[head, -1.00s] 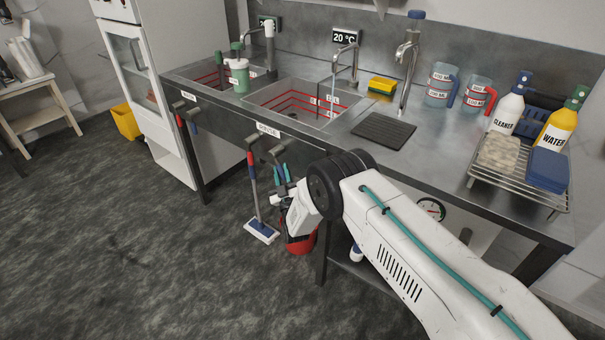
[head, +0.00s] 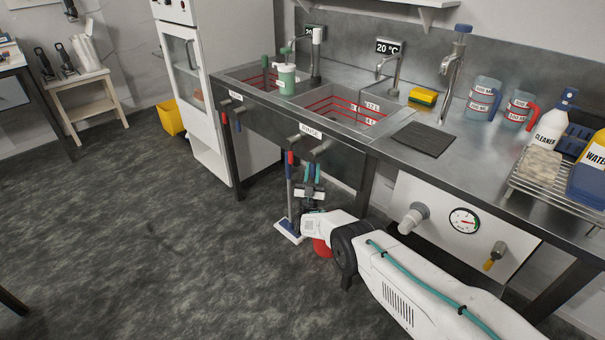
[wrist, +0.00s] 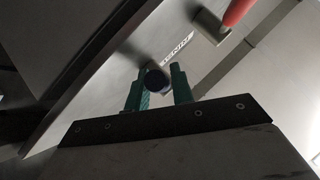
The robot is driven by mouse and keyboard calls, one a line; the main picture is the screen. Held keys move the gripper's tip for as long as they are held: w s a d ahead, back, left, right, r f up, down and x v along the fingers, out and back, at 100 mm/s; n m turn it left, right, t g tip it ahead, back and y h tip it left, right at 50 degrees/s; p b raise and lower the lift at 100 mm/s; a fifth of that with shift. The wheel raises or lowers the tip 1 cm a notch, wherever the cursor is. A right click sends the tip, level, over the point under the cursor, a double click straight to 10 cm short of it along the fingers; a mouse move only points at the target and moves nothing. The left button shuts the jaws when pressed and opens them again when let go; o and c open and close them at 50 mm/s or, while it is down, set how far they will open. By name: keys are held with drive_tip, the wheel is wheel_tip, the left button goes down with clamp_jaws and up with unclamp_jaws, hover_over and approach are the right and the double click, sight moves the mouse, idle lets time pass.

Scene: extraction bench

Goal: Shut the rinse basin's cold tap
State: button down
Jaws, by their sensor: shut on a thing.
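The rinse basin (head: 343,107) is the nearer steel sink, with its label (head: 311,131) on the bench front. Its tap levers hang from the front below the label. The hot tap's red handle (head: 290,158) points down at the left; it also shows in the wrist view (wrist: 238,12). The cold tap's dark blue handle end (wrist: 157,80) sits between my gripper's teal fingers. My gripper (head: 312,168) is below the bench edge, pointing up, and shut on that handle; it also shows in the wrist view (wrist: 160,76). No clear water stream shows under the rinse spout (head: 378,72).
The wash basin (head: 258,74) lies to the left with its own red and blue handles. A mop (head: 289,229) and a red object (head: 322,248) stand close to my gripper. Floor at left is free.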

idle(0.4)
drive_tip(key=c, duration=1.2)
unclamp_jaws()
drive_tip(key=v, duration=0.7)
drive_tip(key=shift+s+f, duration=0.15)
drive_tip(key=shift+f, duration=0.2)
drive_tip(key=shift+a, duration=0.15)
